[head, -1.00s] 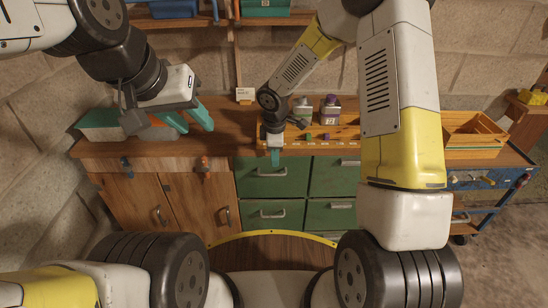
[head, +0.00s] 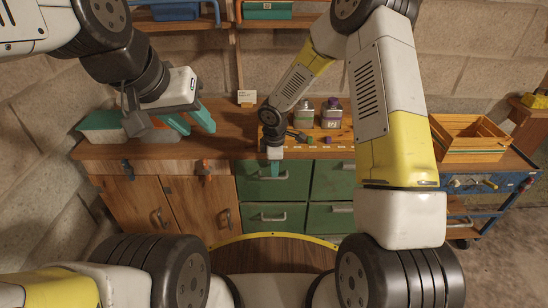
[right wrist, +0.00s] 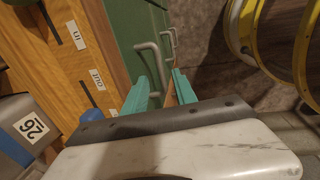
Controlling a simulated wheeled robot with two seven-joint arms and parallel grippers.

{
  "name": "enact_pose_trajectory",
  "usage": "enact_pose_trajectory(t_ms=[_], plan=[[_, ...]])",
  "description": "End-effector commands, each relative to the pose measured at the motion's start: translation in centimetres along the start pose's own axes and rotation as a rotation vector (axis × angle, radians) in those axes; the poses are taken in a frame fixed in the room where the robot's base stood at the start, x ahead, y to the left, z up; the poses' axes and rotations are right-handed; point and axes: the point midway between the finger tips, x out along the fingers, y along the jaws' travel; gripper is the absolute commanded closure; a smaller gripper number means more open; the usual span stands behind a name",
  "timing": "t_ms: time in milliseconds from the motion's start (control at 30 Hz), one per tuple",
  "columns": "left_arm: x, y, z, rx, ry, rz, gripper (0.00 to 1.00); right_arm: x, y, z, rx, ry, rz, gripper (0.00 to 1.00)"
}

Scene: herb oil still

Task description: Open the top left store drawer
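The top left store drawer (head: 293,187) is the upper left of the green drawer fronts under the worktop and looks closed. My right gripper (head: 274,168) points down in front of it and covers part of its handle. In the right wrist view the two teal fingers of my right gripper (right wrist: 162,92) are apart, with the grey bar handle (right wrist: 149,48) reaching down between them. I cannot tell if they touch it. My left gripper (head: 188,122) is open and empty above the left part of the worktop.
A wooden rack with bottles (head: 331,112) stands on the worktop behind my right gripper. The lower left drawer (head: 275,215) is closed. Wooden cupboard doors (head: 165,205) are to the left. A blue cart (head: 485,184) with a wooden crate (head: 468,137) stands to the right.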

Motion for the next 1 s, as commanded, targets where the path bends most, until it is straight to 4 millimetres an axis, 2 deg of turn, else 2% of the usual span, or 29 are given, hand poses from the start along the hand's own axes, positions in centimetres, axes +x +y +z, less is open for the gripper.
enact_pose_trajectory(t_ms=[100, 300, 633, 800, 1000], plan=[[0.0, 0.0, 0.0, 0.0, 0.0, 0.0, 0.64, 2.1, -0.1, -0.1, -0.001, 0.0, -0.002, 0.67], [0.0, 0.0, 0.0, 0.0, 0.0, 0.0, 0.64, 4.1, 0.0, 0.0, -0.001, 0.0, 0.0, 0.67], [0.0, 0.0, 0.0, 0.0, 0.0, 0.0, 0.64, 4.5, 0.0, 0.0, 0.0, 0.0, 0.001, 0.67], [0.0, 0.0, 0.0, 0.0, 0.0, 0.0, 0.64, 4.5, 0.0, 0.0, 0.0, 0.0, 0.001, 1.0], [0.0, 0.0, 0.0, 0.0, 0.0, 0.0, 0.64, 4.5, 0.0, 0.0, 0.0, 0.0, 0.001, 1.0]])
